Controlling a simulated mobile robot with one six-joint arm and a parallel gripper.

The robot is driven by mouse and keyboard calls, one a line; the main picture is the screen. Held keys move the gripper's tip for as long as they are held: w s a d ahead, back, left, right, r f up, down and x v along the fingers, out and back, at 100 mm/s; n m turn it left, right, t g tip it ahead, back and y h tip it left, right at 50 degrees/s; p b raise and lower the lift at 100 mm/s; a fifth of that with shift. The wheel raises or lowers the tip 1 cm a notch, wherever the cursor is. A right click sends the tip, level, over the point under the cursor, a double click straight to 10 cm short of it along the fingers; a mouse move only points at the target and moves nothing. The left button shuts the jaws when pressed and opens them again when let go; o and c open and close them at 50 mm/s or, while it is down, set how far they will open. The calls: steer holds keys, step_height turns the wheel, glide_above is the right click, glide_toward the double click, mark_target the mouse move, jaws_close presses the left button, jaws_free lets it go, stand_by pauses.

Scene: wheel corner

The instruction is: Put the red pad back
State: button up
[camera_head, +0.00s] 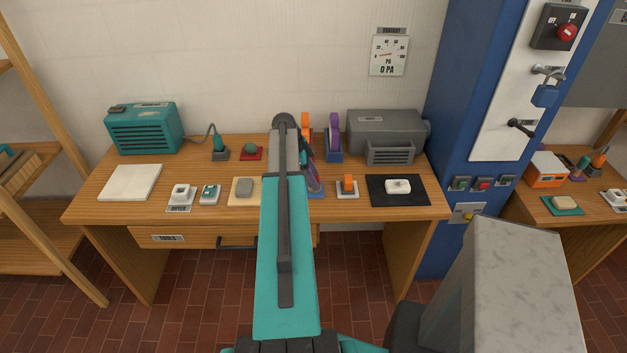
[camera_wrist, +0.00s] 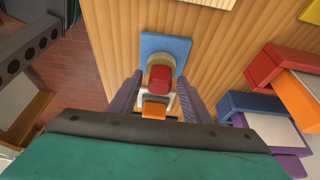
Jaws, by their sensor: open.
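In the wrist view a red pad (camera_wrist: 160,77) with a pale tan ring around its base stands on a blue mat (camera_wrist: 178,46). My gripper (camera_wrist: 159,79) is open, with one finger on each side of the red pad. I cannot tell whether either finger touches it. In the head view my arm hides the red pad, and only a bit of the blue mat (camera_head: 316,190) shows. A red mat (camera_head: 259,152) at the back of the bench has a green pad (camera_head: 249,148) on it.
An orange-topped piece on a white base (camera_head: 347,186) stands right of the blue mat. A black mat (camera_head: 412,199) bears a white block. Orange (camera_head: 306,123) and purple (camera_head: 335,121) holders stand behind. A tan mat (camera_head: 233,199) with a grey pad lies to the left.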

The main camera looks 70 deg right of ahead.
steer(key=shift+r, duration=0.1)
steer(key=b+v, duration=0.1)
steer(key=v, duration=0.1)
steer(key=b+v, duration=0.1)
steer(key=v, duration=0.1)
steer(key=shift+w+d+r+b, duration=0.15)
steer(key=shift+w+r+b, duration=0.1)
steer(key=shift+w+b, duration=0.15)
steer(key=b+v, duration=0.2)
steer(key=v, duration=0.7)
steer(key=shift+s, duration=0.15)
stand_by(0.5)
